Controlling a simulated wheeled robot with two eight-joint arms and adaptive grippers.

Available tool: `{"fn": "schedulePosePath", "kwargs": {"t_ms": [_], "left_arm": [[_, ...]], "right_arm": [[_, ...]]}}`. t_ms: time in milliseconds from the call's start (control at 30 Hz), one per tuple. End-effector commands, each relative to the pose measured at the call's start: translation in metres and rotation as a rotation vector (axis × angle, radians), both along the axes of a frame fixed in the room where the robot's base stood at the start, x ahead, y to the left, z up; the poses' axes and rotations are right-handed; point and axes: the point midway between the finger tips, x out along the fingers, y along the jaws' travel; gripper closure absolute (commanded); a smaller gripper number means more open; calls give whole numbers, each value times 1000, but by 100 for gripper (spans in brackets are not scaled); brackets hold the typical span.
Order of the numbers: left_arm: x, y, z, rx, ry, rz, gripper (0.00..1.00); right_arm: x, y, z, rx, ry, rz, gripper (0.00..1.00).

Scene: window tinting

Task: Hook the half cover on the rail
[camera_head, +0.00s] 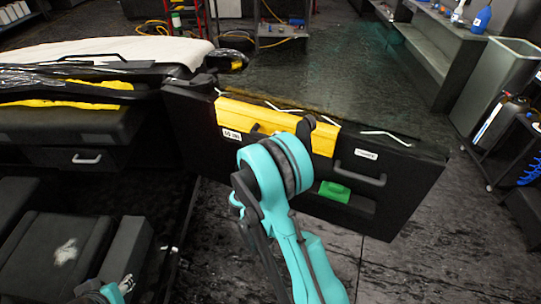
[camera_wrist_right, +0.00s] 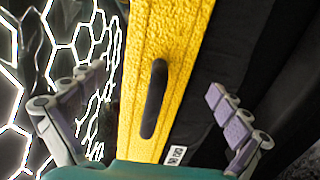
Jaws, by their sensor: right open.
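The yellow half cover (camera_head: 240,115) lies along the upper part of the open dark car door. In the right wrist view the yellow cover (camera_wrist_right: 130,120) runs up the middle, with a dark elongated handle (camera_wrist_right: 154,98) on it. My right gripper (camera_wrist_right: 158,83) is open, one finger on each side of the cover and handle, holding nothing. In the head view my teal right arm hides part of the cover and most of that gripper. Only a small part of my left gripper (camera_head: 122,286) shows at the lower left edge. I cannot clearly identify the rail.
The open door (camera_head: 400,200) carries a pull handle (camera_head: 360,176), a green block (camera_head: 334,191) and white wire-like pieces (camera_head: 385,135). A padded seat or bench (camera_head: 60,255) is at the lower left. A bin (camera_head: 500,75) and bench stand at the right. Dark floor is open beyond the door.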

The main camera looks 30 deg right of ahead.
Motion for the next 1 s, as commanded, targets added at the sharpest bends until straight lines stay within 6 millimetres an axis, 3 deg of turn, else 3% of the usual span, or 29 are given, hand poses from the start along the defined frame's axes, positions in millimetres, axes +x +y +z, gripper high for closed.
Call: {"fn": "schedulePosePath", "kwargs": {"t_ms": [67,333,733,767,1000], "left_arm": [[0,0,7,0,0,0,60],[0,0,-5,0,0,0,60],[0,0,-7,0,0,0,60],[0,0,-7,0,0,0,60],[0,0,-6,0,0,0,60]], "right_arm": [[7,-12,3,1,1,-3,0],[28,-44,0,2,0,-3,0],[35,-52,2,3,-1,0,0],[35,-52,2,3,-1,0,3],[35,-52,2,2,0,0,66]]}}
